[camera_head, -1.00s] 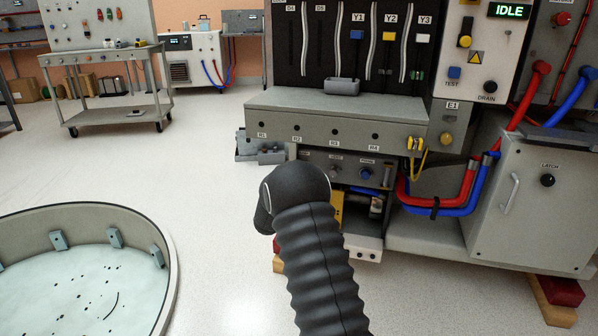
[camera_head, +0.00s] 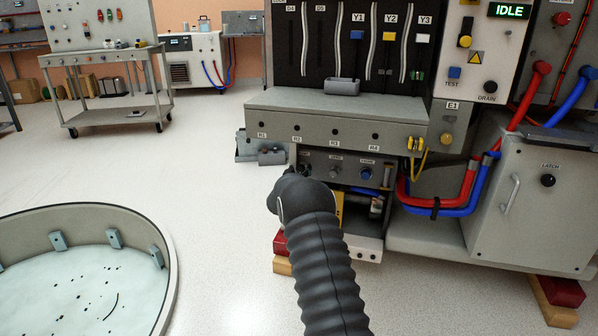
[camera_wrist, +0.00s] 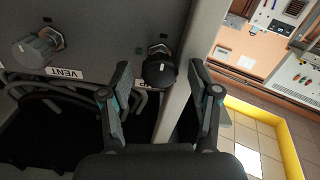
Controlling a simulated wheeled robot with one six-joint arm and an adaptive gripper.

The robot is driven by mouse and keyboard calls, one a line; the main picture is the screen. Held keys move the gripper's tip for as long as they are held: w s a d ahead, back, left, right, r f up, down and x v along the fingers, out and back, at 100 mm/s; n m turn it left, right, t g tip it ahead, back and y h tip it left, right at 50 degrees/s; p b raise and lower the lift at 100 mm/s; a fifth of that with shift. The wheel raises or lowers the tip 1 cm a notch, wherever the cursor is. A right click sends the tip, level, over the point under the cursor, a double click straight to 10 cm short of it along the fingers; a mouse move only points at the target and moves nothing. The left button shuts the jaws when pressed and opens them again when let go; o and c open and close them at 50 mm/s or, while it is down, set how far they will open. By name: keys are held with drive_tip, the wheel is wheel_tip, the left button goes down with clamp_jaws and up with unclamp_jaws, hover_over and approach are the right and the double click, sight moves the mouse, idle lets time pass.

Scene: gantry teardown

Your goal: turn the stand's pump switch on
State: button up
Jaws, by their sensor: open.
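In the wrist view a black rotary knob (camera_wrist: 160,70) sits on the grey panel, between the fingertips of my gripper (camera_wrist: 160,82). My fingers are open, one on each side of it. Its label is mostly covered, so I cannot read it as the pump switch. A grey knob labelled VENT (camera_wrist: 38,48) is to its left. In the head view my gripper (camera_head: 302,172) is at the left end of the stand's lower control panel (camera_head: 350,170), and hides the left knob. The vent knob (camera_head: 335,173) and a blue knob (camera_head: 366,174) show to the right.
Red and blue hoses (camera_head: 462,185) run right of the panel. A grey cabinet with a latch (camera_head: 535,200) stands at the right. A round basin (camera_head: 85,215) is at the lower left. A ledge (camera_head: 335,103) overhangs the panel. The floor between is clear.

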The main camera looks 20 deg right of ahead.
drive_tip(key=c, duration=1.2)
drive_tip(key=shift+o, duration=0.3)
drive_tip(key=shift+r+n+p, duration=0.1)
drive_tip(key=shift+n+p, duration=0.25)
drive_tip(key=shift+n, duration=0.05)
drive_tip(key=n+p, duration=0.2)
drive_tip(key=shift+n, duration=0.4)
drive_tip(key=n+p, duration=0.3)
drive_tip(key=n, duration=0.2)
drive_tip(key=shift+a, duration=0.1)
drive_tip(key=n+p, duration=0.2)
drive_tip(key=n, duration=0.3)
drive_tip(key=n+p, duration=0.1)
drive_tip(key=n, duration=0.3)
drive_tip(key=shift+f, duration=0.2)
drive_tip(key=shift+n, duration=0.3)
